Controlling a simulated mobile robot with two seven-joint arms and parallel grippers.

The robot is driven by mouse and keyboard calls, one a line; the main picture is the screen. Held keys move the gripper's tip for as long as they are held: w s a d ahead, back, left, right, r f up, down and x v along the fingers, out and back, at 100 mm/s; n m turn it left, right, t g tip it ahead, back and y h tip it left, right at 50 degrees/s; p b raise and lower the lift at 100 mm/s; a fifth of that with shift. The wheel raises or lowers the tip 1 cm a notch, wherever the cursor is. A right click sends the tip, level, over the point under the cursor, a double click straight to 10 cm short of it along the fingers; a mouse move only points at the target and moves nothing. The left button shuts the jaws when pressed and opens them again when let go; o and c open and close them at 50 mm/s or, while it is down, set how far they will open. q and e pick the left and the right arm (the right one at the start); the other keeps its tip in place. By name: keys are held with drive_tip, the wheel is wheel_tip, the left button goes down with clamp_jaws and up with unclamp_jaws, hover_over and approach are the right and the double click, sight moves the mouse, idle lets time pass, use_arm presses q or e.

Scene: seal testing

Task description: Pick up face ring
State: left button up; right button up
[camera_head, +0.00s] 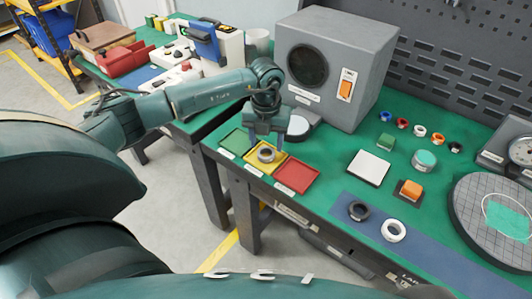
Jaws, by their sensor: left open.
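A grey ring (266,155) lies in the yellow tray (264,174) on the green-topped bench. My left gripper (267,146) points down right over this ring, with its fingers open. Whether the fingertips touch the ring cannot be told. No label shows which ring is the face ring. My right gripper is not in view.
A green tray (234,141) and a red tray (295,175) flank the yellow one. A grey machine (345,60) stands close behind my gripper. A white plate (369,167), an orange button (410,188) and a round grey plate (468,217) stand further right.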

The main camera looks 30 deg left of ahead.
sight(266, 149)
use_arm(q)
wheel_tip(266, 149, down, 3)
drive_tip(key=shift+f, duration=0.15)
drive_tip(key=shift+c, duration=0.2)
drive_tip(key=c, duration=0.7)
